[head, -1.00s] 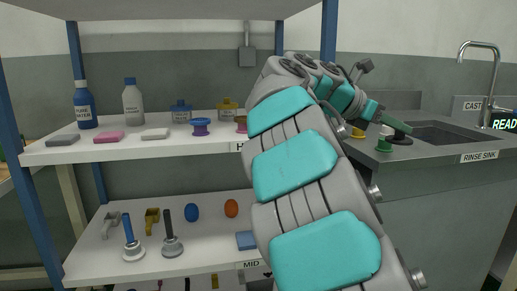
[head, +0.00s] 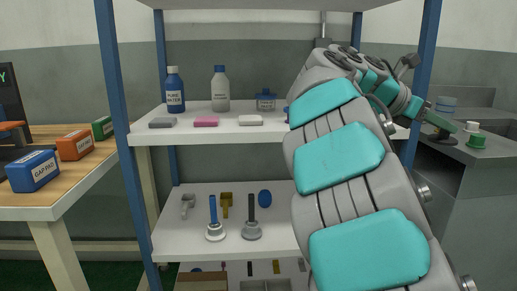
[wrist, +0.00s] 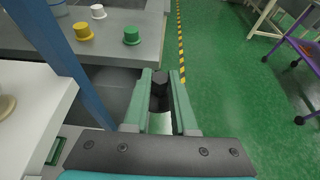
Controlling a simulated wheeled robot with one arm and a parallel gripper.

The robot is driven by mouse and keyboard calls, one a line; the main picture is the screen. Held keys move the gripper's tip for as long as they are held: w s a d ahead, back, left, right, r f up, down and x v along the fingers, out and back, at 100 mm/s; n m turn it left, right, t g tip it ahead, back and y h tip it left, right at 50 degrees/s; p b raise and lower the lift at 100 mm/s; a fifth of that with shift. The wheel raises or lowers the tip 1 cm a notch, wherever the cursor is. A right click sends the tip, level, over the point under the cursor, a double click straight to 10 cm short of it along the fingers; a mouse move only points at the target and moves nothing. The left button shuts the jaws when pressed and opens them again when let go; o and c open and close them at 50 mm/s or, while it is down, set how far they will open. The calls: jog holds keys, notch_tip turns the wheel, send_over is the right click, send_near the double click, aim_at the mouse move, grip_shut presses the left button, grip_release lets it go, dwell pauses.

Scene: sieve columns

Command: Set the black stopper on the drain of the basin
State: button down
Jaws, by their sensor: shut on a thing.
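My gripper (wrist: 159,92) is shut on the black stopper (wrist: 160,84), which sits between the green fingertips in the wrist view. In the head view my gripper (head: 438,122) is at the right, beyond the blue shelf post, with the dark stopper (head: 441,139) at its tip. The wrist view shows the stopper over open green floor, beside the grey counter's edge. The basin and its drain are not in view.
A green stopper (wrist: 132,36), a yellow one (wrist: 83,31) and a white one (wrist: 98,11) stand on the grey counter (wrist: 130,60). A blue post (wrist: 72,62) and white shelf (wrist: 30,100) are close at left. Boxes lie on a wooden table (head: 80,185).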

jog(key=shift+w+a+f+n+t, duration=0.15)
jog(key=shift+a+f, duration=0.1)
jog(key=shift+f, duration=0.15)
jog(key=shift+w+a+f+n+t, duration=0.15)
jog(key=shift+a+f, duration=0.05)
jog(key=shift+f, duration=0.2)
jog(key=w+a+f+n+t+y, duration=0.3)
jog(key=w+a+f+n, duration=0.1)
jog(key=a+f, duration=0.3)
jog(key=w+a+f+n+t+y+p, duration=0.1)
jog(key=w+a+f+n+t+y, duration=0.2)
jog(key=a+f, duration=0.5)
jog(key=w+a+f+n+t+y+p, duration=0.1)
jog(key=w+a+f+n+t+y, duration=0.2)
jog(key=a+f, duration=0.4)
notch_tip(320, 180, down, 4)
jog(key=w+n+t, duration=0.1)
jog(key=w+n, duration=0.1)
jog(key=shift+w+a+f+n+t+y, duration=0.2)
jog(key=shift+w+f+n+t+y, duration=0.1)
jog(key=shift+n+t, duration=0.1)
jog(key=shift+s+d, duration=0.1)
